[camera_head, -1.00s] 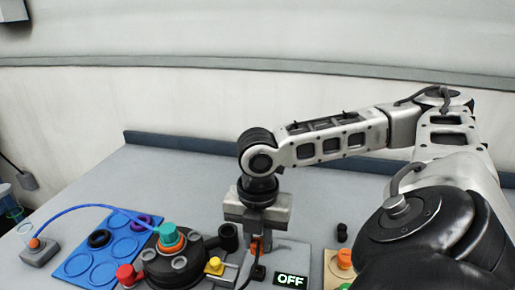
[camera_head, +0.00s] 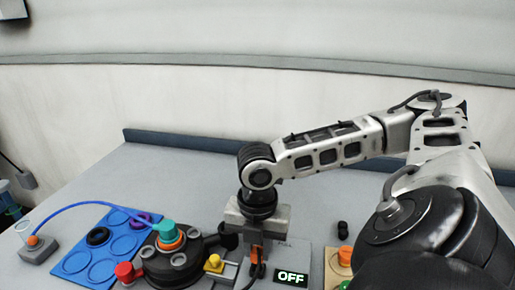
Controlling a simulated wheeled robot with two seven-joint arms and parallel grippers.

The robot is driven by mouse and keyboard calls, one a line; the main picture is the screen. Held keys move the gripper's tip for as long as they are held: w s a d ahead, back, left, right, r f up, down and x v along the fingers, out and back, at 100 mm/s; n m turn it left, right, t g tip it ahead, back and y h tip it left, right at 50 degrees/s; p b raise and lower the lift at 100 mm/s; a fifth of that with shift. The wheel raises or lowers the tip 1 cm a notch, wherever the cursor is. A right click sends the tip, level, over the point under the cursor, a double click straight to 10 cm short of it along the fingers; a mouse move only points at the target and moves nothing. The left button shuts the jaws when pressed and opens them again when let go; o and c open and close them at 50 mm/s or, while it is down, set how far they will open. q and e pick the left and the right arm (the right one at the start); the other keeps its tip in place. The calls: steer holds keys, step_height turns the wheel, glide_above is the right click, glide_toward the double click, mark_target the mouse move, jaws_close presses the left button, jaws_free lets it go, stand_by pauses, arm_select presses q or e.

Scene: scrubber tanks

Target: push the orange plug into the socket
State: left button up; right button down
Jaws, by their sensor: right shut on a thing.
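The orange plug (camera_head: 254,253) shows as a small orange part under my right gripper (camera_head: 257,244), with a black cable (camera_head: 251,279) coming from it. My right gripper points down and is shut on the plug. It is at the left side of a grey panel (camera_head: 302,257) with an "OFF" display (camera_head: 291,278). The socket itself is hidden by the gripper, so I cannot tell how deep the plug sits. My left gripper is not in view.
A black round device with a teal cap (camera_head: 164,230), a red knob (camera_head: 125,272) and a yellow knob (camera_head: 214,262) stands to the left. A blue tray (camera_head: 75,263) with rings lies beyond it. A wooden block with an orange knob (camera_head: 345,256) is at right.

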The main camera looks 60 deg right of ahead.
steer(key=shift+f, duration=0.55)
steer(key=shift+r, duration=0.1)
steer(key=shift+p, duration=0.6)
steer(key=shift+f, duration=0.25)
stand_by(0.4)
steer(key=shift+f+b, duration=0.4)
steer(key=shift+f, duration=0.35)
steer(key=c, duration=0.7)
jaws_free()
